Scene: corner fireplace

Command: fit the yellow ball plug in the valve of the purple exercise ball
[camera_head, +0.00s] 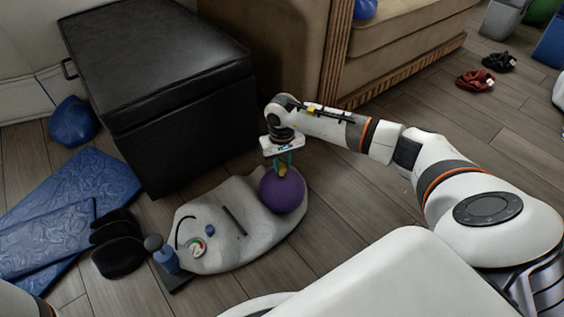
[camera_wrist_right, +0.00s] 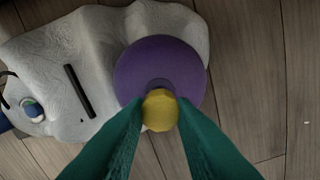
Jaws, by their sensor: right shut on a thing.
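The purple exercise ball (camera_head: 283,191) rests on the light grey lumpy mat (camera_head: 262,240). My right gripper (camera_head: 284,168) is right above the ball, pointing down, with its green fingers shut on the yellow ball plug (camera_head: 283,170). In the right wrist view the yellow plug (camera_wrist_right: 160,110) sits between the fingertips, in front of the purple ball (camera_wrist_right: 140,72). A darker round patch, perhaps the valve, shows at the plug's upper edge; the plug hides the rest. I cannot tell whether the plug touches the ball. My left gripper is not in view.
A black ottoman (camera_head: 160,90) stands behind the mat, and a tan sofa (camera_head: 300,50) at the back. A blue pump-like object (camera_head: 168,260), a gauge (camera_head: 198,247) and a black stick (camera_head: 229,221) are on or beside the mat. Blue mats (camera_head: 60,230) lie left.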

